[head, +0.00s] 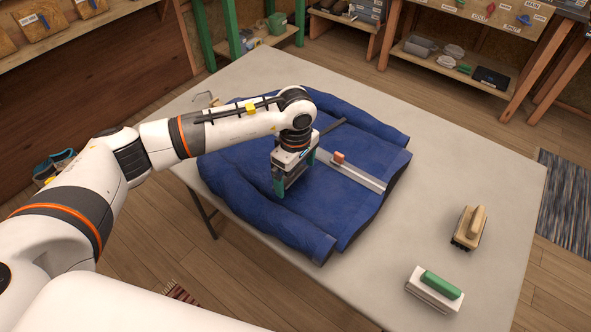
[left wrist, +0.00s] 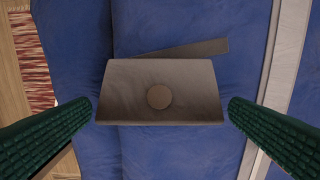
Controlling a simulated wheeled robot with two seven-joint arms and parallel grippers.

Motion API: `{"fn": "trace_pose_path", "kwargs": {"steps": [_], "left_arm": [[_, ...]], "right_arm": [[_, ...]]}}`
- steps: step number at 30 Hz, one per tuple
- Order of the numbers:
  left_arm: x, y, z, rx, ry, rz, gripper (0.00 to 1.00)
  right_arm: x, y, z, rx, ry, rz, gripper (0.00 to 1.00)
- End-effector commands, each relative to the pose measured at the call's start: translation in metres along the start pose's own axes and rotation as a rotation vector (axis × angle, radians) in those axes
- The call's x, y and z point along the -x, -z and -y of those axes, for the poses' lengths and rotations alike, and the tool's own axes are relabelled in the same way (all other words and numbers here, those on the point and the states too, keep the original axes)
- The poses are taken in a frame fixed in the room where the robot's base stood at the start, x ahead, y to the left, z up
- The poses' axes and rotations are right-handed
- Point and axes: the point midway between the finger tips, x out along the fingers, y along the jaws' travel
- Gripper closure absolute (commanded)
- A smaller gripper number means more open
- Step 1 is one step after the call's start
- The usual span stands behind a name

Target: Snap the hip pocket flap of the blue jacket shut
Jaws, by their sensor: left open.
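The blue jacket (head: 237,165) lies spread on the table. It also fills most of the left wrist view (left wrist: 180,160). In that view the hip pocket flap (left wrist: 125,85) is a grey-brown trapezoid with a round snap (left wrist: 159,97) on its face. A tilted grey strip (left wrist: 200,47) shows behind its upper edge. My left gripper (head: 291,175) is open and empty, pointing down over the jacket. Its green fingers (left wrist: 160,118) stand apart on either side of the flap. The gripper hides the flap in the head view. I cannot tell whether the flap is fastened.
A grey front strip (head: 367,179) with a small red-orange block (head: 338,157) runs along the jacket. A wooden brush (head: 469,228) and a green-handled tool (head: 437,287) lie at the table's right. The table (head: 455,150) is bare around them.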

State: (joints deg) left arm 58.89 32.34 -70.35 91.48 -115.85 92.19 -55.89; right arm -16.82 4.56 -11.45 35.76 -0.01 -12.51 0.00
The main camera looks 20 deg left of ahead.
Motion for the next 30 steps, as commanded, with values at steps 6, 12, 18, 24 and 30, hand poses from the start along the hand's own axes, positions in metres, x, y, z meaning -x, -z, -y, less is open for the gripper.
{"fn": "trace_pose_path", "kwargs": {"steps": [6,12,18,24,30], "left_arm": [[0.000,0.000,0.000,0.000,0.000,0.000,0.08],[0.000,0.000,0.000,0.000,0.000,0.000,0.41],[-0.008,0.006,0.001,-0.007,0.000,0.097,0.41],[-0.013,0.012,0.001,-0.003,0.001,0.256,0.41],[-0.011,0.012,0.000,0.002,-0.001,0.271,0.41]], "right_arm": [[0.000,0.010,-0.002,0.000,-0.002,-0.015,0.39],[0.000,0.011,-0.002,0.000,-0.003,-0.017,0.39],[-0.016,0.012,-0.002,0.000,-0.003,-0.017,0.39],[-0.032,0.012,-0.002,0.000,-0.002,-0.014,0.39],[-0.030,0.011,-0.002,0.000,-0.002,-0.012,0.39]]}}
